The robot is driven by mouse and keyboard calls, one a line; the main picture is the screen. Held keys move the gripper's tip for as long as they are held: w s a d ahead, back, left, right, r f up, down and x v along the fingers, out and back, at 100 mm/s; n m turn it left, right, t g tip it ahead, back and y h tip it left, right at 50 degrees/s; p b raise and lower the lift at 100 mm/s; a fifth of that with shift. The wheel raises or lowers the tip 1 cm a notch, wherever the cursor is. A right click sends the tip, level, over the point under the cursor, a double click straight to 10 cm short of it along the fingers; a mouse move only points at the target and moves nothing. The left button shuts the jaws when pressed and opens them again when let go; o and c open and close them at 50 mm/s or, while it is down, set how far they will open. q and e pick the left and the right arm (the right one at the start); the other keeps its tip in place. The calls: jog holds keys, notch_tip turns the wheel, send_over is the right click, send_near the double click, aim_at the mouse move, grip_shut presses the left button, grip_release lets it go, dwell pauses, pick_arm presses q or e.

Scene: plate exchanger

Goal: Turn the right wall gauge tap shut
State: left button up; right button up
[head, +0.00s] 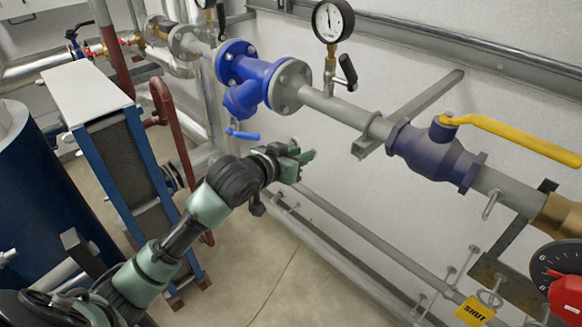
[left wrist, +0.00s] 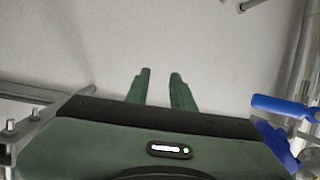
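The right wall gauge (head: 333,20) is a round white dial with a black rim, above the grey pipe. Below it is a brass stem and a tap with a black lever handle (head: 347,70), tilted up to the left from its lower end. My left gripper (head: 308,156) is below the pipe and the tap, well apart from both. In the left wrist view its two green fingers (left wrist: 160,74) are apart with nothing between them, facing the pale wall. The tap does not clearly show in the left wrist view. My right gripper is out of view.
A blue flanged strainer (head: 250,80) and a small blue lever (head: 243,135) are left of my gripper. A blue valve with a yellow lever (head: 515,138) is to the right. A plate exchanger (head: 125,165) stands at left.

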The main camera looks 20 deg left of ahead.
pick_arm(q)
notch_tip(320, 180, down, 6)
jog(key=w+a, duration=0.1)
jog(key=a, duration=0.1)
jog(key=shift+r+g+y, duration=0.2)
jog(key=shift+g+y, duration=0.1)
jog(key=shift+g, duration=0.1)
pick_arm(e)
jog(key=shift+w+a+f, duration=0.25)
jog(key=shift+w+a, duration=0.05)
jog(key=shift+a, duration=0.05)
